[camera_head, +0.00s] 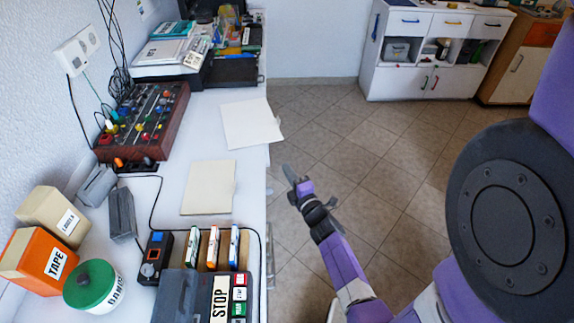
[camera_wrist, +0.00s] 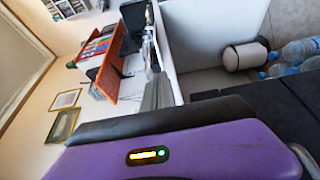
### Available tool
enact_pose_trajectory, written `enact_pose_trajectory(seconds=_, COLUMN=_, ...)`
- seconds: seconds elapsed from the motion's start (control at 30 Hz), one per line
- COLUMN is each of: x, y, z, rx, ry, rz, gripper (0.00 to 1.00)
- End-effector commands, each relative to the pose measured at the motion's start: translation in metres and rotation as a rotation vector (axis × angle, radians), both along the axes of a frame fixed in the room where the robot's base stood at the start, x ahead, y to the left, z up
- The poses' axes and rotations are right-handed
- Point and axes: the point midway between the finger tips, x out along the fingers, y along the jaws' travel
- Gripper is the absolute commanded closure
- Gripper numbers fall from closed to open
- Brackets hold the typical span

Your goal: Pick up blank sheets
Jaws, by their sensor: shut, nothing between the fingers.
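A blank white sheet (camera_head: 252,123) lies on the white counter and overhangs its right edge. A cream blank sheet or small stack (camera_head: 208,187) lies nearer, flat on the counter; I cannot tell how many layers it has. My gripper (camera_head: 298,183) is to the right of the counter, over the floor, apart from both sheets. It is shut and empty. The wrist view shows no blank sheet that I can make out; a purple part of my own arm fills its lower part.
The white counter (camera_head: 222,100) has a knob panel (camera_head: 148,122), a STOP box (camera_head: 221,297), an orange TAPE box (camera_head: 45,262) and a green-lidded jar (camera_head: 94,285). Papers and trays (camera_head: 180,50) stand at the back. A white cabinet (camera_head: 432,50) is across the open tiled floor.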

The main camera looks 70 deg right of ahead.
Motion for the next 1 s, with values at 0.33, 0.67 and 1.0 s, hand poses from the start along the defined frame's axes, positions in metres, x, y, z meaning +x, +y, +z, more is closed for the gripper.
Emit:
enact_pose_trajectory(seconds=0.33, x=0.046, y=-0.05, z=-0.002, rx=-0.002, ry=-0.001, rz=-0.002, gripper=1.0)
enact_pose_trajectory(seconds=0.67, x=0.059, y=-0.093, z=0.0, rx=0.001, ry=0.001, rz=-0.004, gripper=1.0)
enact_pose_trajectory(seconds=1.0, x=0.059, y=-0.101, z=0.0, rx=0.001, ry=0.001, rz=-0.003, gripper=1.0)
